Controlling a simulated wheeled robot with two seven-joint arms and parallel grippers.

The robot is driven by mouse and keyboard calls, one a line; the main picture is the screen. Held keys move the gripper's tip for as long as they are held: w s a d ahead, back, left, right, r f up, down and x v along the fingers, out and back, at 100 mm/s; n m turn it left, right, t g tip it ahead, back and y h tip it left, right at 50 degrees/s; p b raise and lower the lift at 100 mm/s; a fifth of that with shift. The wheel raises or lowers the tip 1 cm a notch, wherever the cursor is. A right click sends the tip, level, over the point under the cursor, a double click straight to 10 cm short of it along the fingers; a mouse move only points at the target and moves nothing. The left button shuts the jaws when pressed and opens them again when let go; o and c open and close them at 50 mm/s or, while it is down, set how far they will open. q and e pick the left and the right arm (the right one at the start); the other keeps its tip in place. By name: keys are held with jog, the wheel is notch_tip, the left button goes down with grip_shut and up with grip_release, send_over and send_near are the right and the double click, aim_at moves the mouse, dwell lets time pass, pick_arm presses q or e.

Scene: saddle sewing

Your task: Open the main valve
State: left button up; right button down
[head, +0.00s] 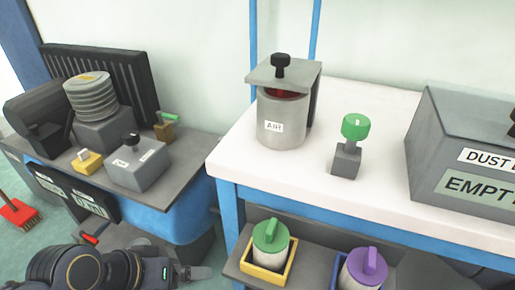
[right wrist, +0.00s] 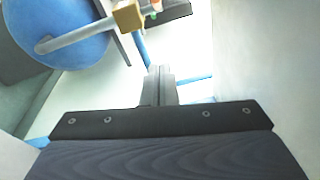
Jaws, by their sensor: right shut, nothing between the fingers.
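In the right wrist view a brass-coloured valve body (right wrist: 128,17) sits at the end of a grey pipe (right wrist: 75,37) from a round blue tank (right wrist: 62,30). Small green and orange parts show beside it, cut by the top edge. No label marks it as the main valve. My right gripper (right wrist: 160,75) is shut and empty, below and right of the valve body, apart from it in the picture. My left gripper (head: 200,272) is low at the bottom of the head view, beside the left bench; its jaw gap is not clear.
A brass fitting with a green lever (head: 167,118) stands on the left bench. A green round knob (head: 355,127) and an AIR canister (head: 282,120) stand on the white table (head: 235,140). Green-lidded (head: 270,240) and purple-lidded (head: 363,268) jars stand below.

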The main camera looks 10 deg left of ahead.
pick_arm(q)
notch_tip(320, 180, down, 4)
jog(key=b, duration=0.3)
jog(key=shift+r, duration=0.25)
pick_arm(e)
jog(key=a+r, duration=0.1)
jog(key=a, duration=1)
jog(key=shift+a, duration=0.25)
jog(key=shift+r, duration=0.1)
